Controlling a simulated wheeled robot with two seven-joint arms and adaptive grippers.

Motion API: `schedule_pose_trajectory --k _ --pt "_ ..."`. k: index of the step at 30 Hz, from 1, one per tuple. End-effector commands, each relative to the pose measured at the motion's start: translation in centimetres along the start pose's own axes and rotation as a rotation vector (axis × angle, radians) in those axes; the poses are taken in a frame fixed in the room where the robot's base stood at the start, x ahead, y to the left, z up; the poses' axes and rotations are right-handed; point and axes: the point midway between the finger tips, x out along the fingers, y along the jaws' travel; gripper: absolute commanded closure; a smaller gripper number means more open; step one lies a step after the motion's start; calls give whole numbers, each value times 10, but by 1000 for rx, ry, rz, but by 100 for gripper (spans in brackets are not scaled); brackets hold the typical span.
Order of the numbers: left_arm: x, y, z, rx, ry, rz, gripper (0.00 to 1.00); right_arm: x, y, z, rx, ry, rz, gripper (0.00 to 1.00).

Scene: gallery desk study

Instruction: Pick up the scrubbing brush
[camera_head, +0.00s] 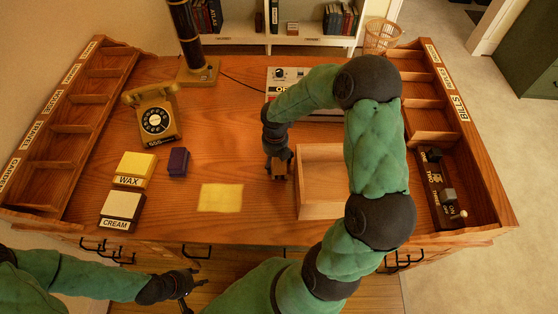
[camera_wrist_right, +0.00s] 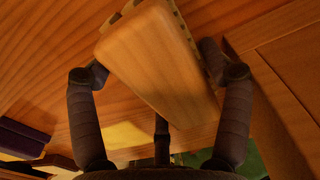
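The scrubbing brush is a pale wooden block with a bristled edge. It fills the middle of the right wrist view (camera_wrist_right: 160,65), tilted, with bristles along its upper right side. My right gripper (camera_head: 279,166) points down over the middle of the desk, with the brush between its two fingers (camera_wrist_right: 155,68). One finger is close on each side of the block; firm contact is not clear. Whether the brush rests on the desk is hidden. My left gripper (camera_head: 188,284) is low at the left, in front of the desk and away from the brush; its fingers look apart.
A wooden tray (camera_head: 316,209) lies just right of my right gripper, partly behind my arm. A yellow sheet (camera_head: 221,198), dark block (camera_head: 178,162), WAX box (camera_head: 134,168), CREAM box (camera_head: 121,206) and telephone (camera_head: 155,119) stand to the left. Sorting compartments (camera_head: 72,128) line the desk's sides.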

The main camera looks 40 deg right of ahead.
Motion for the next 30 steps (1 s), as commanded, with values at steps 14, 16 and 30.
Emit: schedule_pose_trajectory --k 14,16,30 --pt "-2 1 0 0 0 0 60 -5 0 0 0 -1 0 62" --pt "-6 2 0 0 0 0 60 -13 0 1 0 -2 0 62" --pt "-47 17 2 0 0 0 60 -124 1 1 0 -5 2 62"
